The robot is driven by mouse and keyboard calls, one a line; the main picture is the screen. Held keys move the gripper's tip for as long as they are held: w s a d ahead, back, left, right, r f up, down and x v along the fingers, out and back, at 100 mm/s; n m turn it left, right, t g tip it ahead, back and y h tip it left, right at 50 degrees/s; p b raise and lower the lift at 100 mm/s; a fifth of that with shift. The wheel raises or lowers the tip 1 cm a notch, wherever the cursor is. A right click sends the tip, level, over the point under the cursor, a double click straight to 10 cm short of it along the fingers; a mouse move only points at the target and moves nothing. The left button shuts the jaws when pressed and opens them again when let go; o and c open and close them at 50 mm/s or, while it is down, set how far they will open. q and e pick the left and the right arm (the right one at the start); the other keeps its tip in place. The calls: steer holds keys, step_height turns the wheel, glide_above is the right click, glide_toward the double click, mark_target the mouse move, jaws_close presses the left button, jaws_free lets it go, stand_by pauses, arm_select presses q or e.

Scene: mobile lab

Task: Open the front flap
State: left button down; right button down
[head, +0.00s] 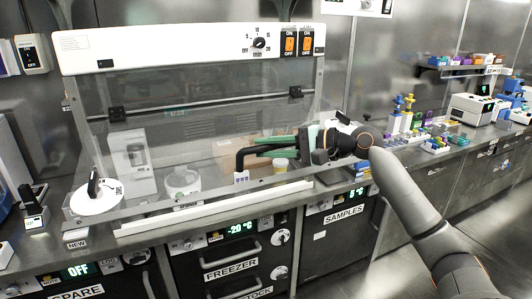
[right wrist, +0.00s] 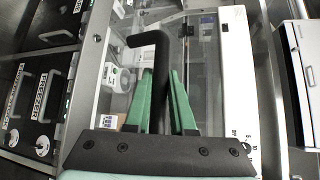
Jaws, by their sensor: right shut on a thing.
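The clear front flap (head: 200,140) is the lower front pane of a bench cabinet, hanging from two black hinges (head: 295,92). It looks down over the opening, though its lower edge is hard to make out. My right gripper (head: 270,157) is at the right part of the cabinet front, its green fingers shut on a black bent bar (head: 242,157). In the right wrist view, the bar (right wrist: 145,40) runs between the fingers (right wrist: 160,78) and bends left at its end. I cannot tell whether the bar touches or is fixed to the flap. My left gripper is out of view.
A white sill (head: 215,207) runs along the cabinet's front. A white disc with a black handle (head: 97,198) is at left. Colourful racks (head: 405,118) stand at right.

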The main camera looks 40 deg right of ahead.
stand_by(0.4)
steer(key=c, duration=0.8)
jaws_free()
steer(key=shift+o, duration=0.2)
steer(key=shift+s, duration=0.1)
steer(key=shift+s+d, duration=0.2)
steer(key=b+v, duration=0.3)
steer(key=v, duration=0.9)
steer(key=shift+b, duration=0.3)
steer(key=shift+w+r, duration=0.15)
